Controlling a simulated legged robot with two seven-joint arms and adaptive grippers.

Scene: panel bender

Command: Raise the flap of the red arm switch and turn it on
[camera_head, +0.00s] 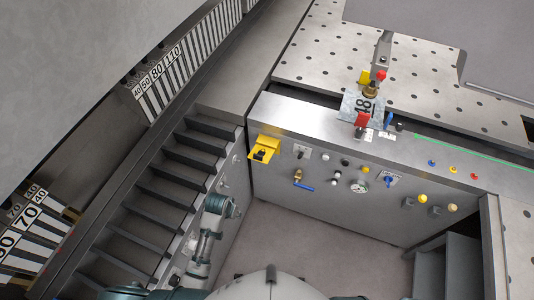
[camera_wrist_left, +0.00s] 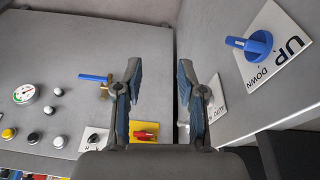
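A yellow switch housing (camera_head: 263,151) with a dark part in it sits at the upper left of the grey front panel in the head view. In the left wrist view a red switch (camera_wrist_left: 146,132) shows on a yellow plate (camera_wrist_left: 144,142), partly hidden by my gripper. I cannot tell from these frames how the flap stands. My left gripper (camera_wrist_left: 159,76) is open and empty, its fingers wide apart in front of the panel. In the head view my left arm is at the lower middle, and its fingers are not clear. My right gripper is not in view.
Near the switch are a black knob (camera_wrist_left: 95,138), a blue-handled valve (camera_wrist_left: 92,77) and a gauge (camera_wrist_left: 24,94). A blue UP/DOWN knob (camera_wrist_left: 250,44) is on the adjoining face. Steps (camera_head: 180,178) rise at the left; the floor (camera_head: 300,228) before the panel is clear.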

